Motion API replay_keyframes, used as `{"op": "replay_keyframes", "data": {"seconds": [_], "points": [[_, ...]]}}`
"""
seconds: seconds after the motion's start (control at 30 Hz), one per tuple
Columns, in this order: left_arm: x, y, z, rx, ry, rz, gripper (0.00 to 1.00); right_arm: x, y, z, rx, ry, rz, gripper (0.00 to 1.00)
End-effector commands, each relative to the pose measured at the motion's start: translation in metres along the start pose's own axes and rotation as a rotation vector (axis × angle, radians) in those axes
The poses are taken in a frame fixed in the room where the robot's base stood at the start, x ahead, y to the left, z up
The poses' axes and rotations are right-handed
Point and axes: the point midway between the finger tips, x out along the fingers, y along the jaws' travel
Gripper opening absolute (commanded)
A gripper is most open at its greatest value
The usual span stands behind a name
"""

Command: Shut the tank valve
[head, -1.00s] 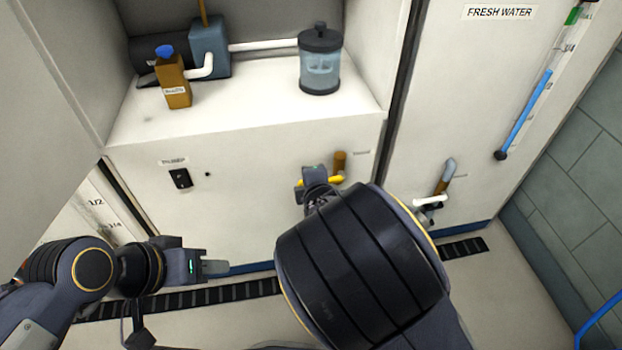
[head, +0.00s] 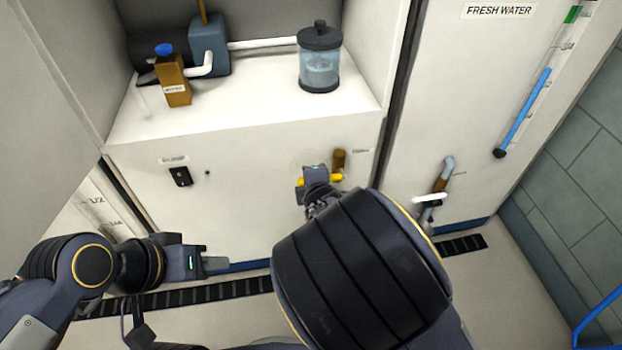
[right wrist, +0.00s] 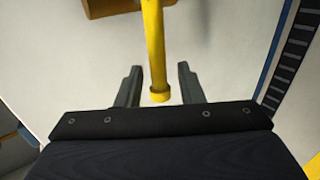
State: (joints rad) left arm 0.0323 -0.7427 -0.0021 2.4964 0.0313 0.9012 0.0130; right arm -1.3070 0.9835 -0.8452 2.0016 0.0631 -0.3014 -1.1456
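A valve with a yellow lever (head: 335,178) and a brown body (head: 339,160) sits on the white cabinet front, below the counter. Its label is too small to read. My right gripper (head: 311,184) is at this lever, partly hidden by my right arm. In the right wrist view the yellow lever (right wrist: 154,50) runs between the two open fingers (right wrist: 157,88), with a gap on each side. A second valve, with a white handle (head: 429,198) on a grey and brown pipe, is on the FRESH WATER panel. My left gripper (head: 216,265) is low at the left, apart from both valves; its finger gap is hidden.
A clear jar with a dark lid (head: 319,62) and a brown bottle with a blue cap (head: 173,80) stand on the counter. A black switch (head: 181,177) is on the cabinet front. A blue gauge tube (head: 522,113) is at the right. A dark floor grate (head: 215,295) runs along the cabinet foot.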

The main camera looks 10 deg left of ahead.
Motion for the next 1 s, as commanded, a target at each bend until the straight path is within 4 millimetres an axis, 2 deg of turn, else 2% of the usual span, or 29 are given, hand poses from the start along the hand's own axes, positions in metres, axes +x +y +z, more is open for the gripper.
{"op": "replay_keyframes", "data": {"seconds": [0.03,0.2,0.4,1.0], "points": [[-0.006,0.003,-0.003,0.0,0.0,0.0,0.36,-0.012,0.003,-0.001,-0.001,0.002,0.0,0.34],[-0.015,0.007,-0.007,0.0,0.0,0.0,0.36,-0.041,0.003,-0.001,0.0,0.002,0.0,0.34],[-0.019,0.009,-0.01,0.0,0.0,0.0,0.36,-0.06,0.001,0.0,0.001,0.001,0.0,0.34],[-0.019,0.009,-0.01,0.0,0.0,0.0,0.36,-0.062,-0.002,0.003,0.022,-0.002,-0.011,0.34]]}}
